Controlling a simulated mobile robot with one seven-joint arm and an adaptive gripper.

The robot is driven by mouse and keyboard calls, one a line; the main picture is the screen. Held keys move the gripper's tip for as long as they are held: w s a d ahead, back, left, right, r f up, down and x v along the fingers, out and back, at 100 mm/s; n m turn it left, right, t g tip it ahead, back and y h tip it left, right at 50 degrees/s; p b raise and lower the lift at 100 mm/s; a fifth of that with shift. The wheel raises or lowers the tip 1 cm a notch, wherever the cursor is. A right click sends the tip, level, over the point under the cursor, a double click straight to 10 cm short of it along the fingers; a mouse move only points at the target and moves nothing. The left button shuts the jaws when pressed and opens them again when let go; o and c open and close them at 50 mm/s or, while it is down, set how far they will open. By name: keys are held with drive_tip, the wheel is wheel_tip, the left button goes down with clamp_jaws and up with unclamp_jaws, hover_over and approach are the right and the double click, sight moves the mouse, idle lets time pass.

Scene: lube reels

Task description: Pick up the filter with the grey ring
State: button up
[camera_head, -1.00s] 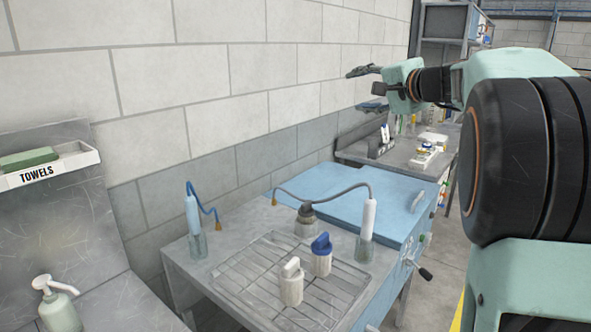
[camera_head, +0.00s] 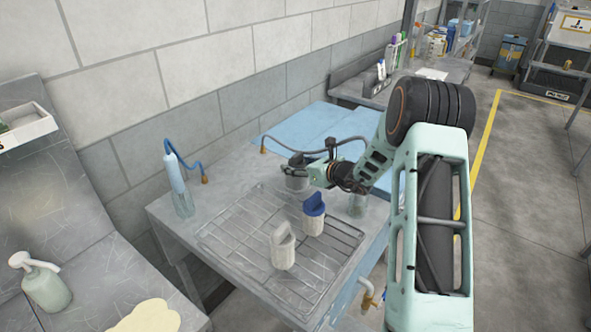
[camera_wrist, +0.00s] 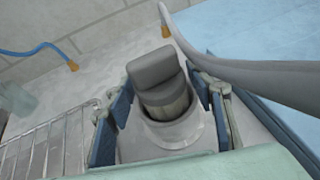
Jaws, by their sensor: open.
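The filter with the grey ring (camera_wrist: 158,72) stands in a pale round cup or base behind the wire rack. In the wrist view its grey grip-shaped top and ribbed body show between my fingers. In the head view it (camera_head: 296,172) is partly hidden by my gripper (camera_head: 293,166). My gripper is open, with one blue-padded finger on each side of the filter in the wrist view (camera_wrist: 163,112). I cannot tell whether the fingers touch it. A filter with a blue top (camera_head: 314,214) and one with an off-white top (camera_head: 283,247) stand on the rack.
The wire rack (camera_head: 237,262) covers much of the metal bench. A bent grey hose (camera_wrist: 225,72) passes close beside the filter. A blue hose and bottle (camera_head: 178,185) stand at the bench's left. A blue lid (camera_head: 285,136) lies behind.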

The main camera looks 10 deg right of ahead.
drive_tip(key=shift+r+p+x, duration=0.2)
drive_tip(key=shift+p+x, duration=0.25)
drive_tip(key=shift+x, duration=0.95)
drive_tip(key=shift+r+p+x, duration=0.25)
drive_tip(key=shift+p+x, duration=0.15)
drive_tip(key=shift+x, duration=0.95)
drive_tip(key=shift+w, duration=0.2)
drive_tip(key=c, duration=1.3)
